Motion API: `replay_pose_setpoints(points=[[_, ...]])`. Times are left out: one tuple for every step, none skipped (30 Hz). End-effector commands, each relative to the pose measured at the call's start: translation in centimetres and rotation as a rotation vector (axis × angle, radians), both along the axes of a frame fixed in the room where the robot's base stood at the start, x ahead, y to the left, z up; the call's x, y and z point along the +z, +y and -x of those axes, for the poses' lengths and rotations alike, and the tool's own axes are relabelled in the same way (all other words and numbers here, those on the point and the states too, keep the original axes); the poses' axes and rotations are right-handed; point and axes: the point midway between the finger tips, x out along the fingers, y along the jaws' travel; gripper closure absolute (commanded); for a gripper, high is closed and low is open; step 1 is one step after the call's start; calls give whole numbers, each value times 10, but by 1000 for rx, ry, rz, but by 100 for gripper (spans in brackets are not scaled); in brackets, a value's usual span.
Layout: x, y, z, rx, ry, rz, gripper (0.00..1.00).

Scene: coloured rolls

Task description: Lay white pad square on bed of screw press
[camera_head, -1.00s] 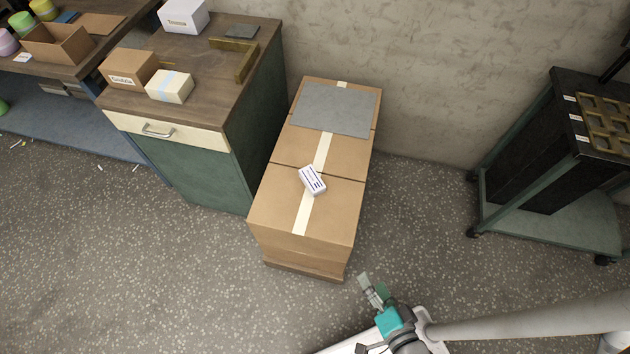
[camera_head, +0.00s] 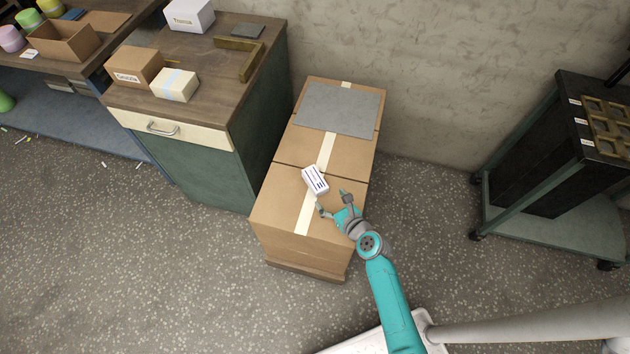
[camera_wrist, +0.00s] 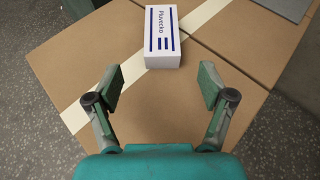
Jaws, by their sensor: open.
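A small white box with dark blue stripes and the print "Pluvecko" (camera_head: 315,180) lies on top of the taped cardboard boxes (camera_head: 334,208). It lies askew to the boxes' edges, partly over the tape. In the wrist view the white box (camera_wrist: 163,35) is just beyond the fingertips. My gripper (camera_head: 332,201) is open and empty above the near cardboard box, apart from the white box. Its two fingers stand wide apart in the wrist view (camera_wrist: 163,86). I cannot make out a screw press or its bed, nor a plain white pad.
A grey flat sheet (camera_head: 339,108) lies at the boxes' far end. A dark trolley (camera_head: 545,150) stands right. The floor between is clear.

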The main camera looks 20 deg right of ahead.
Motion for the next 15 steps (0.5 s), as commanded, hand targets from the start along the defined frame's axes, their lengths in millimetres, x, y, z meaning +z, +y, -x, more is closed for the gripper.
replay_pose_setpoints(points=[[0, 0, -5, -3, 0, -14, 19], [-1, 0, -8, -3, 1, -18, 19], [-3, 1, -12, -3, 1, -21, 19], [-4, 2, -15, -3, 1, -21, 19], [-6, 3, -19, -2, 1, -21, 19], [-8, 4, -25, -2, 1, -20, 19], [-10, 5, -29, -2, 1, -20, 19], [-11, 5, -33, -3, 1, -20, 19], [-14, 5, -38, -4, 1, -19, 19], [-16, 6, -41, -3, 2, -19, 19], [-16, 6, -44, -2, 1, -19, 19], [-18, 7, -48, -2, 2, -18, 19], [-19, 7, -49, -2, 2, -18, 19], [-20, 8, -51, -3, 2, -18, 19], [-20, 8, -53, -3, 2, -17, 19]])
